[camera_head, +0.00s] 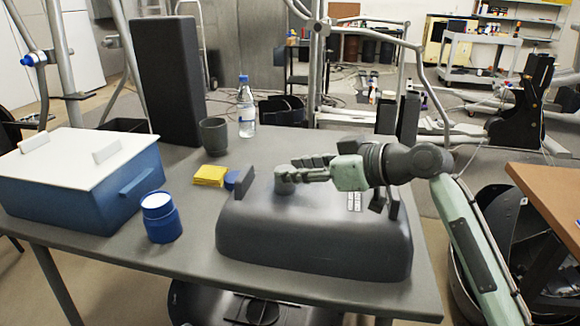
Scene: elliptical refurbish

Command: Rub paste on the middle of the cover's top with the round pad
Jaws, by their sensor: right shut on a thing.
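The cover (315,245) is a dark grey rounded shell lying on the table, with a black upright piece at each end. My right gripper (297,175) reaches in from the right over the cover and is shut on the round pad (284,184). The pad is a small dark grey disc-like piece at the cover's top, left of its middle. It looks to be at or just above the surface; I cannot tell if it touches. No paste is visible on the top. An open blue tub (163,226) with white contents stands left of the cover. My left gripper is not in view.
A blue box with a white lid (84,150) stands at the left. Yellow cloths (209,175), a blue disc (231,180), a grey cup (213,136), a water bottle (246,108) and a tall black block (168,80) stand behind. The table (115,262) is bare at its front left.

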